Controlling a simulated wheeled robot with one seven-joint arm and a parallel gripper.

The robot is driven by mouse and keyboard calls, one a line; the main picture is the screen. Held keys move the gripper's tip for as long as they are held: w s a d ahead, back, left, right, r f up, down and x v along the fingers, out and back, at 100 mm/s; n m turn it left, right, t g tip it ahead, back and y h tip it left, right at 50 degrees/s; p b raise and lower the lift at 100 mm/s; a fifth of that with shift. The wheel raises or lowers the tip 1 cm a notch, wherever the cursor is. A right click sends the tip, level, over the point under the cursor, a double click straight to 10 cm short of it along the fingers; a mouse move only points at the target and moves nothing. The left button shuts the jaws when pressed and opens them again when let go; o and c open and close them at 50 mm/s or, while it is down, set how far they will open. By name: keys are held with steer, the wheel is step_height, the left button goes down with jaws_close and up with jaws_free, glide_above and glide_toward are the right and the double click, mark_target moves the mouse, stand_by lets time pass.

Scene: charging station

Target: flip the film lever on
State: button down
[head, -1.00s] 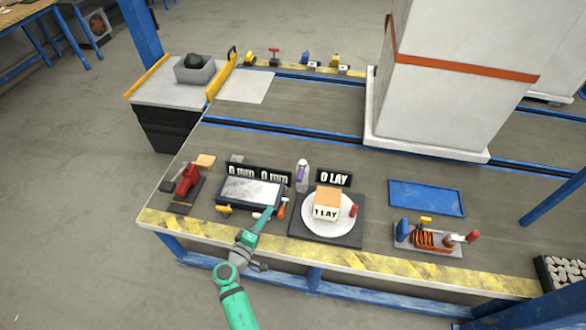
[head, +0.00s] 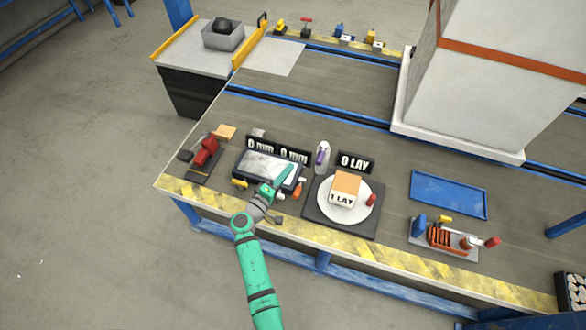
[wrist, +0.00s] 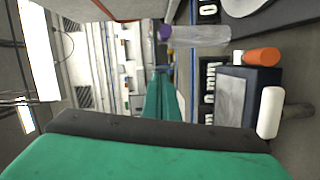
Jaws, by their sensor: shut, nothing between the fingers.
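My gripper (head: 286,176) is shut and empty, over the right part of a dark device with a pale panel (head: 257,162). In the wrist view its fingers (wrist: 161,90) point away from the camera. An orange-handled lever (head: 299,189) stands at the device's front right corner; the wrist view shows an orange handle (wrist: 262,55) and a white handle (wrist: 269,112). A red lever (head: 371,200) stands beside a round turntable (head: 328,211) carrying a box (head: 346,190). A clear purple-topped cylinder (head: 322,156) stands behind. No label shows which lever is the film lever.
Displays reading "0 mm" (head: 262,145) and "0 LAY" (head: 355,162) stand behind the devices. A red tool (head: 206,150) is at left. A blue tray (head: 449,193) and a coil fixture (head: 443,238) are at right. The striped front edge (head: 400,270) is mostly clear.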

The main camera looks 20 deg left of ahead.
mark_target(321, 155)
steer(key=w+d+f, duration=0.1)
steer(key=w+d, duration=0.5)
steer(key=w, duration=0.2)
steer(key=shift+a+f, duration=0.1)
steer(key=shift+a, duration=0.05)
stand_by(0.4)
